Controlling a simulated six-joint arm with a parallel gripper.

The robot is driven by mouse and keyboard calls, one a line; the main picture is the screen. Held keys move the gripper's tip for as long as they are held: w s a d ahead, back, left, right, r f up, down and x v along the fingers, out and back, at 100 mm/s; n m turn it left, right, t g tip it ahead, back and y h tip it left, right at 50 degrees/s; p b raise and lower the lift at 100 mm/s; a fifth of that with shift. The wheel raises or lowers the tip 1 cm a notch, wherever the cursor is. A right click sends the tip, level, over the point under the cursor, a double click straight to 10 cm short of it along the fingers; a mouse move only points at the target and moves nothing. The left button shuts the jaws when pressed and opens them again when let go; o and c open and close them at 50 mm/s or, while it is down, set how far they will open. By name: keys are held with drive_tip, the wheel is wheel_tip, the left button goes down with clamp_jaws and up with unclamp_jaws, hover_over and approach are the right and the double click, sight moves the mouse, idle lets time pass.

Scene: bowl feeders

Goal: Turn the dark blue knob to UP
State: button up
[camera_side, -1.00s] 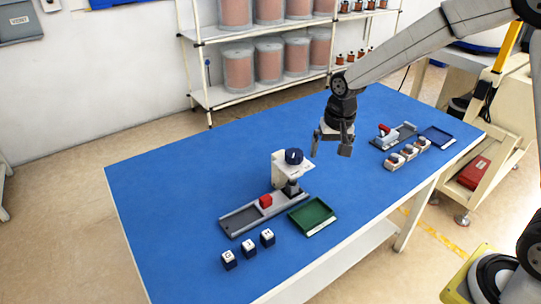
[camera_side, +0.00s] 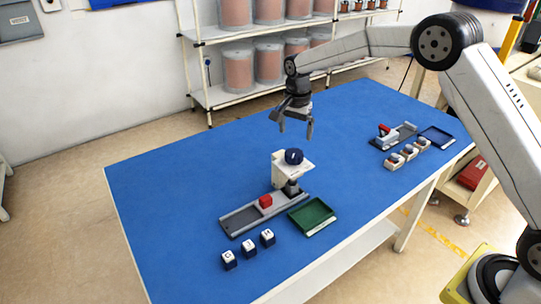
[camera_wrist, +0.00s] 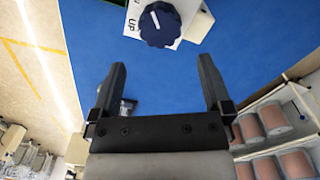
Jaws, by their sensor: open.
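The dark blue knob (camera_side: 294,156) sits on top of a white stand (camera_side: 280,171) near the middle of the blue table. In the wrist view the knob (camera_wrist: 160,24) shows at the top centre, with a white pointer line on it and the label UP (camera_wrist: 132,26) on the plate to its left. The pointer is tilted, and I cannot tell exactly which mark it faces. My gripper (camera_side: 294,127) is open and empty, above and apart from the knob, pointing down. Its two fingers also show in the wrist view (camera_wrist: 161,78), with the knob beyond the fingertips.
A grey track (camera_side: 240,221) with a red block (camera_side: 265,201) lies below the stand. A green tray (camera_side: 312,216) and several dark cubes with white tops (camera_side: 248,249) are near it. The table's left is clear.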

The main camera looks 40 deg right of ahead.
sight(294, 153)
drive_tip(key=shift+f, duration=0.15)
drive_tip(key=shift+f, duration=3.8)
drive_tip(key=c, duration=1.1)
